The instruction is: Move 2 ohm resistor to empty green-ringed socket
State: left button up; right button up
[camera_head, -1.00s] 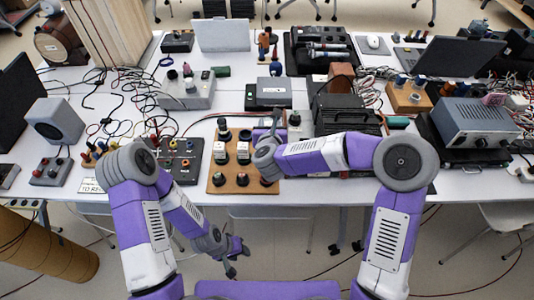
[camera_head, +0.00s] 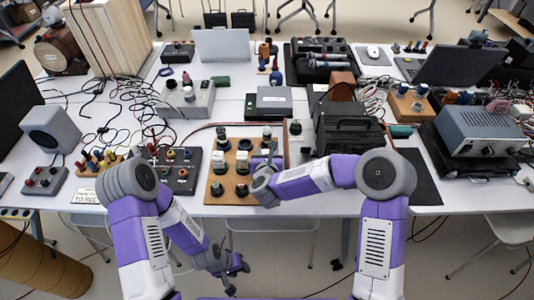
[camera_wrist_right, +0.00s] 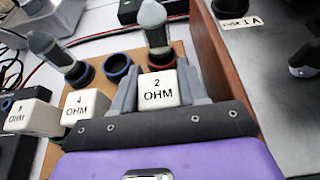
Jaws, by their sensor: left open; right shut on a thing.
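The 2 ohm resistor (camera_wrist_right: 158,92) is a white block marked "2 OHM". In the right wrist view it sits between the two grey fingers of my right gripper (camera_wrist_right: 160,95), which is shut on it. In the head view my right gripper (camera_head: 268,158) is over the right side of the brown socket board (camera_head: 211,170), and its arm covers part of the board. An empty blue-ringed socket (camera_wrist_right: 117,66) shows beyond the block to the left. I cannot make out a green ring clearly. My left gripper (camera_head: 236,272) is open and empty, low in front of the table.
The 4 ohm block (camera_wrist_right: 88,106) and another white block (camera_wrist_right: 35,117) stand left of the held one. Bulbs stand in a red-ringed socket (camera_wrist_right: 161,57) and a dark-ringed one (camera_wrist_right: 80,74). A black case (camera_head: 345,137) is close right of the board.

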jog(key=shift+f+b, duration=0.3)
jog(key=shift+b, duration=0.2)
jog(key=o, duration=1.1)
jog(key=shift+r+p, duration=0.4)
jog(key=shift+p, duration=0.15)
jog(key=p+v, duration=0.1)
jog(key=v, duration=1.1)
jog(key=shift+p, duration=0.4)
